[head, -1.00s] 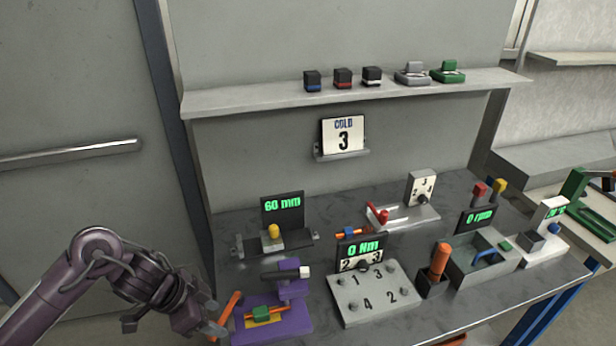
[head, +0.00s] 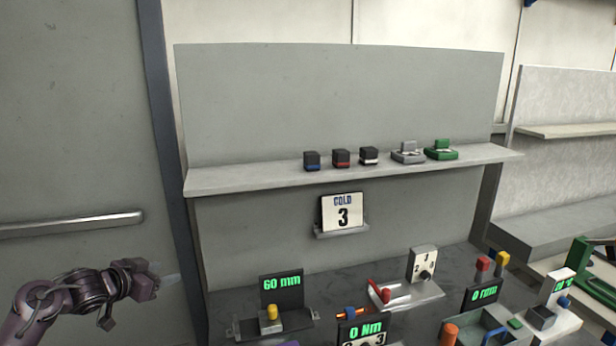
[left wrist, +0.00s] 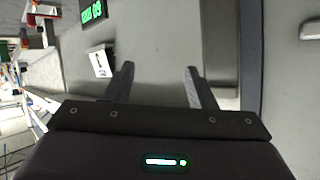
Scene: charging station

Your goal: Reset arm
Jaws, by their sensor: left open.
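My left arm comes in from the lower left in the head view. Its gripper (head: 160,278) is raised in front of the grey panel, left of the bench, and touches nothing. In the left wrist view, the two fingers of the left gripper (left wrist: 160,85) stand apart with nothing between them. My right gripper does not show in either view.
The bench (head: 250,338) holds a 60 mm display (head: 282,287), a 0 Nm display (head: 362,330) and a dial block (head: 422,264). A shelf (head: 240,180) above carries several small blocks. Space around the left gripper is clear.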

